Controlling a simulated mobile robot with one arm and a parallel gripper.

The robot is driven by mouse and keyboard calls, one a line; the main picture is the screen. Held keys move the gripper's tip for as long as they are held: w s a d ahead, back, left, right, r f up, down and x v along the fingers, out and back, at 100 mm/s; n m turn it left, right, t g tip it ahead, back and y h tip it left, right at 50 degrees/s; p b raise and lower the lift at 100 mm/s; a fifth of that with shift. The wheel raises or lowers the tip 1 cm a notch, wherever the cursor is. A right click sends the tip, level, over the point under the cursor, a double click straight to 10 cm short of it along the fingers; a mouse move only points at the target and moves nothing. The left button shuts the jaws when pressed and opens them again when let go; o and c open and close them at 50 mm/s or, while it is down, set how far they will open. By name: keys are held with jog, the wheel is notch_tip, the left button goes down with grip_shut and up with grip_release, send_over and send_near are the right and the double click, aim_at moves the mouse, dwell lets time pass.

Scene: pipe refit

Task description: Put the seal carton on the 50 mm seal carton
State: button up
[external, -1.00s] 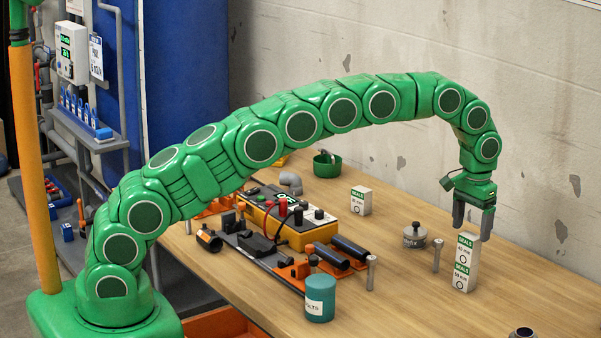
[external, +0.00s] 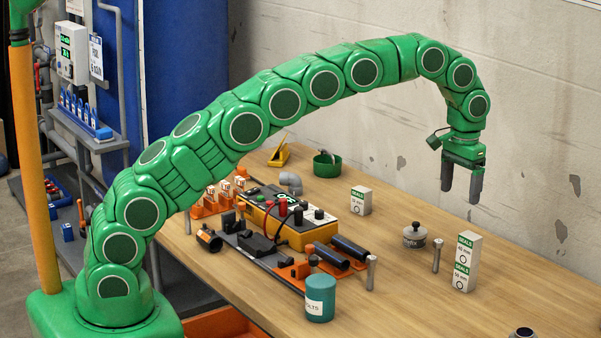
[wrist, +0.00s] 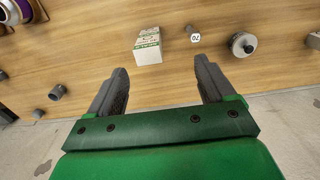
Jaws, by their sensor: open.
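Two white seal cartons with green bands stand stacked near the right side of the workbench. The upper seal carton (external: 469,247) rests upright on the 50 mm seal carton (external: 462,278), their sides roughly in line. The stack also shows in the wrist view as the seal carton (wrist: 148,45). My gripper (external: 461,196) is open and empty, above and behind the stack, clear of it. In the wrist view both fingers of my gripper (wrist: 165,75) are apart with only bench surface between them.
Another small seal carton (external: 361,200) stands farther back. A metal knobbed weight (external: 414,236) and a grey post (external: 437,255) stand left of the stack. A teal tub (external: 320,298) and an orange tester (external: 285,222) are further left. The wall (external: 500,130) lies behind.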

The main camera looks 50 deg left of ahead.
jog(key=s+a+r, duration=0.4)
jog(key=s+a, duration=0.1)
jog(key=s, duration=0.3)
jog(key=s+a+r, duration=0.3)
jog(key=s+a, duration=0.3)
jog(key=s, duration=0.3)
jog(key=s+a+r, duration=0.4)
jog(key=s+a, duration=0.1)
jog(key=s, duration=0.3)
jog(key=s+a+f, duration=0.1)
jog(key=s+a, duration=0.1)
jog(key=s, duration=0.8)
jog(key=s+a+f+g, duration=0.1)
jog(key=s+a+f, duration=0.1)
jog(key=s, duration=0.9)
jog(key=s+a+f, duration=0.2)
jog(key=s+a, duration=0.1)
jog(key=s, duration=0.7)
jog(key=shift+s+f+g, duration=0.2)
jog(key=shift+s+g, duration=0.1)
jog(key=shift+s, duration=0.1)
jog(key=shift+a, duration=0.1)
